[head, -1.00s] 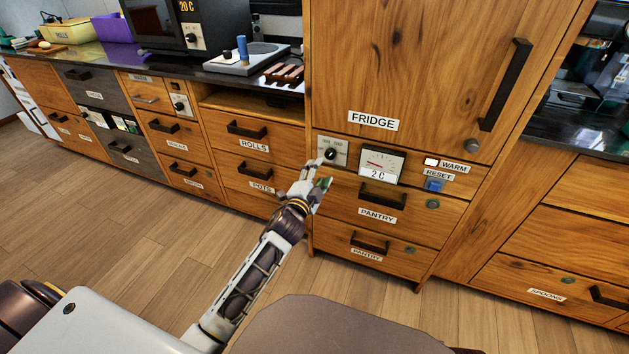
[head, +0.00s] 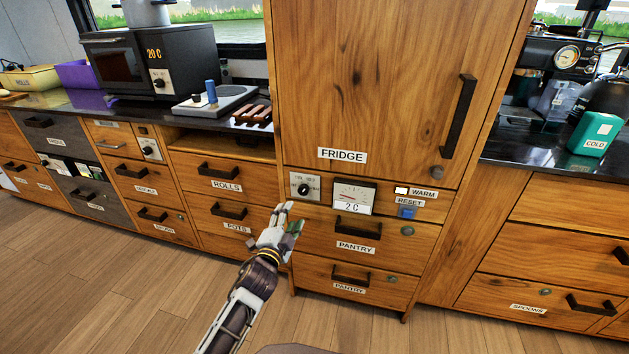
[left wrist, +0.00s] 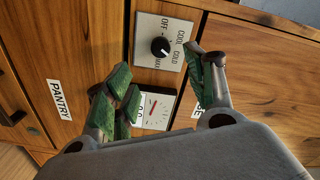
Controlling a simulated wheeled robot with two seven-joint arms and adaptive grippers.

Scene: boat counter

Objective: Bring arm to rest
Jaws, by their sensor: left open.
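My left gripper (head: 288,222) is in front of the fridge cabinet, just below and left of the black control knob (head: 303,189). In the left wrist view my left gripper (left wrist: 165,92) has its green-padded fingers spread apart with nothing between them. The knob (left wrist: 160,47) shows ahead of the fingers on a plate marked OFF, COOL and COLD, and the fingers look apart from it. The dial gauge (head: 352,197) beside it reads 2 C. My right gripper is in neither view.
The fridge door (head: 395,80) is shut, with pantry drawers (head: 357,233) below it. A lit WARM lamp (head: 401,191) and blue RESET button (head: 408,212) sit right of the gauge. A microwave (head: 150,65) and hotplate (head: 215,100) stand on the left counter. The wooden floor is clear.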

